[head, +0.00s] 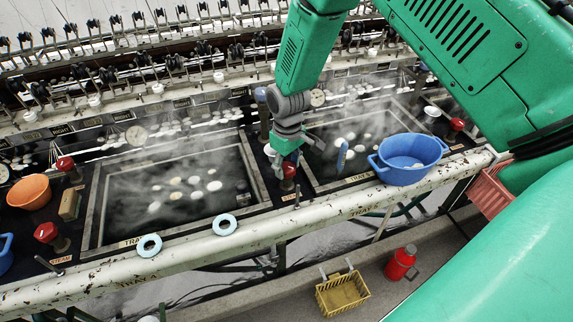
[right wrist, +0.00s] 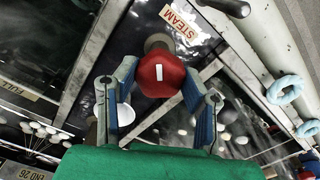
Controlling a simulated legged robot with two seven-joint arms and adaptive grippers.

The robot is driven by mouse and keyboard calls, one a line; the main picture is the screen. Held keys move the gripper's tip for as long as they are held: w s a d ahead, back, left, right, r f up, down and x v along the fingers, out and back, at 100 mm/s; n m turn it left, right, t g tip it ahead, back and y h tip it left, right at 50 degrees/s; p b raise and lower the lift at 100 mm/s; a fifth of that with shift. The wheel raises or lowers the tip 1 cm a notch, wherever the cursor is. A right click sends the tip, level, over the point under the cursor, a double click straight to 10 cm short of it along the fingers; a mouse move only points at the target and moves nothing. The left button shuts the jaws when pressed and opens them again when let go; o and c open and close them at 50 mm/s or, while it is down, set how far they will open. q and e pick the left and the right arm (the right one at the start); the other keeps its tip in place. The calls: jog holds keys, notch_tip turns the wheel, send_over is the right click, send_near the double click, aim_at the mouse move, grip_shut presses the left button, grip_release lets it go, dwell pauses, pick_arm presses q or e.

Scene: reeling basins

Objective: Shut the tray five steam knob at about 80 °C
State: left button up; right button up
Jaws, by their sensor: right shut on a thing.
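The red steam knob (head: 289,170) stands on the dark deck between two steaming basins. In the right wrist view the red knob (right wrist: 160,74) carries a white mark, with a STEAM label (right wrist: 180,21) beside it. My right gripper (head: 287,152) reaches down onto the knob from above and is shut on it, with a blue-padded finger on either side in the right wrist view (right wrist: 158,88). The dial gauge (head: 317,97) behind the right basin is too small to read. My left gripper is not in view.
Pale cocoons float in the left basin (head: 92,215) and right basin. A blue bowl (head: 405,168) sits on the front rail right of the knob. Two pale blue rings (head: 149,245) (head: 225,225) lie on the rail. Other red knobs (head: 46,232) (head: 66,164) stand at left.

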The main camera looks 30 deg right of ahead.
jog(key=shift+w+d+r, duration=0.15)
jog(key=shift+w+d, duration=0.1)
jog(key=shift+d, duration=0.05)
jog(key=shift+a+r+m, duration=0.1)
jog(key=shift+a+m, duration=0.25)
jog(key=shift+m, duration=0.85)
jog(key=shift+w+m+p, duration=0.1)
jog(key=shift+m+p, duration=0.25)
jog(key=shift+m, duration=0.05)
jog(key=shift+d+m, duration=0.25)
jog(key=shift+m, duration=0.85)
jog(key=shift+a+m+p, duration=0.2)
jog(key=shift+m+p, duration=0.1)
jog(key=shift+m, duration=0.9)
jog(key=shift+d+m, duration=0.1)
jog(key=shift+m, duration=0.3)
